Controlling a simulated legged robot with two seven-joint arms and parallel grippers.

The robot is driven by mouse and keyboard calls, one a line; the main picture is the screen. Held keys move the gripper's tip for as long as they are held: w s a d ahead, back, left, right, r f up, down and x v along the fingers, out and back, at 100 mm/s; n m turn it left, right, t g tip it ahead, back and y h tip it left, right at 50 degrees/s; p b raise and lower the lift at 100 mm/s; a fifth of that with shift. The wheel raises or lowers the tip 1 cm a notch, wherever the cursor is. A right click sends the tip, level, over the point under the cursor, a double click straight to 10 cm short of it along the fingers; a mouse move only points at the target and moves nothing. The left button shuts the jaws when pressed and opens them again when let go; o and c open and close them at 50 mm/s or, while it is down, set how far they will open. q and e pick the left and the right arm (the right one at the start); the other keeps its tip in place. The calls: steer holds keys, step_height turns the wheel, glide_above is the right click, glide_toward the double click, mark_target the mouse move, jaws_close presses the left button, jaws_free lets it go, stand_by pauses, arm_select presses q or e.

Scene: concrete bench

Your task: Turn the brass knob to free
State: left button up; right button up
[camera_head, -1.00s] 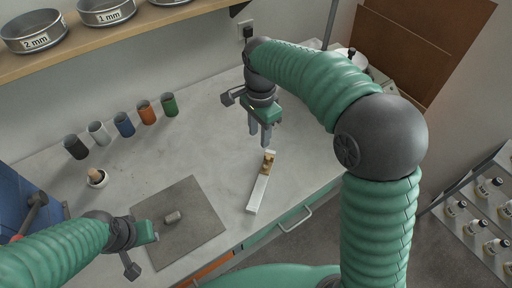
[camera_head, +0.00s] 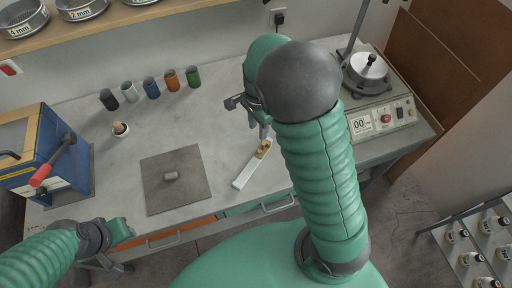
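A small brass knob (camera_head: 264,148) sits at the far end of a narrow white bar (camera_head: 245,174) on the concrete bench. Any marking on the bar is too small to read. My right gripper (camera_head: 260,128) points down just above and behind the knob, its fingers apart with nothing between them. It looks clear of the knob, and my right arm hides part of the gripper. My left gripper (camera_head: 124,231) is at the lower left, off the bench's front edge and far from the knob; its fingers are not clear.
A grey mat (camera_head: 190,195) with a small grey cylinder (camera_head: 171,176) lies left of the bar. Several coloured cups stand behind, near a small bowl (camera_head: 120,130). A blue machine with a red-handled lever (camera_head: 42,174) is at left. A device with a display (camera_head: 375,118) is at right.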

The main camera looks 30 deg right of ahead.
mark_target(259, 150)
steer(key=f, duration=0.9)
steer(key=d+f, duration=0.1)
steer(key=f, duration=0.3)
steer(key=shift+f+b, duration=0.3)
steer(key=shift+f, duration=0.2)
steer(key=shift+a+r, duration=0.1)
steer(key=shift+a, duration=0.3)
steer(key=shift+s, duration=0.1)
steer(key=c, duration=0.5)
steer(key=shift+d, duration=0.25)
jaws_close()
